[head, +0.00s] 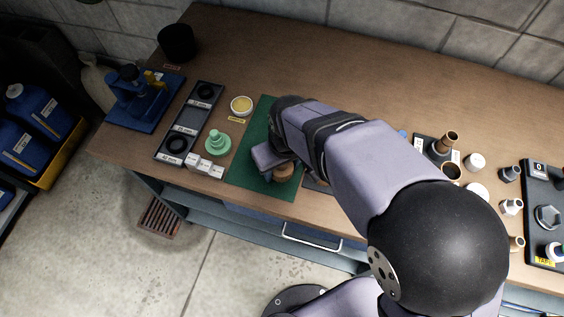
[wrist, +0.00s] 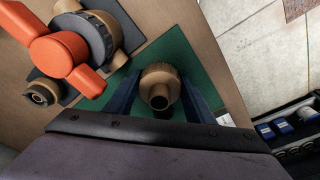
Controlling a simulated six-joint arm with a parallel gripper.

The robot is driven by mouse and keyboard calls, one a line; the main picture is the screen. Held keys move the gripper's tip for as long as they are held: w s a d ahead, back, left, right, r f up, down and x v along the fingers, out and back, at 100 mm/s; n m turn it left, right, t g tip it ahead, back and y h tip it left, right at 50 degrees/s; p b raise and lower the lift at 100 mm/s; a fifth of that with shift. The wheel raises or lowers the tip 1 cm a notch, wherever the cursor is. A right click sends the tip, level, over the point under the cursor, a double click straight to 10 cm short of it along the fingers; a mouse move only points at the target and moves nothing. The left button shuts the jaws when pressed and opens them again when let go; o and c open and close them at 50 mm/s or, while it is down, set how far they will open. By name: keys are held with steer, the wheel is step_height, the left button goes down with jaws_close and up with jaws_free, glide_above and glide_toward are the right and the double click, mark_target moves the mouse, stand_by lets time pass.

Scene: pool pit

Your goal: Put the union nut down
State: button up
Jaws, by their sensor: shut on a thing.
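The union nut (wrist: 160,80) is tan-brown and round, with a narrower hollow end facing the wrist camera. My gripper (wrist: 160,90) is shut on it, with one dark blue finger on each side. In the head view the nut (head: 284,172) shows as a small brown piece beside my gripper (head: 277,168), over the front part of the green mat (head: 249,172). The mat also shows behind the nut in the wrist view (wrist: 205,75). My wrist and forearm cover part of the mat. I cannot tell whether the nut touches the mat.
A valve with an orange handle (wrist: 58,52) and dark ring lies near the nut in the wrist view. Left of the mat are a green stepped piece (head: 217,142), white blocks (head: 205,167) and a dark tray (head: 190,121). Several fittings stand at the right.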

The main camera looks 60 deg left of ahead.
mark_target(284, 171)
steer(key=o, duration=0.9)
steer(key=shift+d+f, duration=0.35)
steer(key=shift+f, duration=0.2)
steer(key=shift+c, duration=0.2)
steer(key=shift+r, duration=0.1)
steer(key=shift+a+r+p, duration=0.15)
steer(key=shift+r+p, duration=0.2)
steer(key=shift+r, duration=0.15)
step_height(284, 171, up, 12)
steer(key=d+b, duration=0.1)
steer(key=shift+r, duration=0.15)
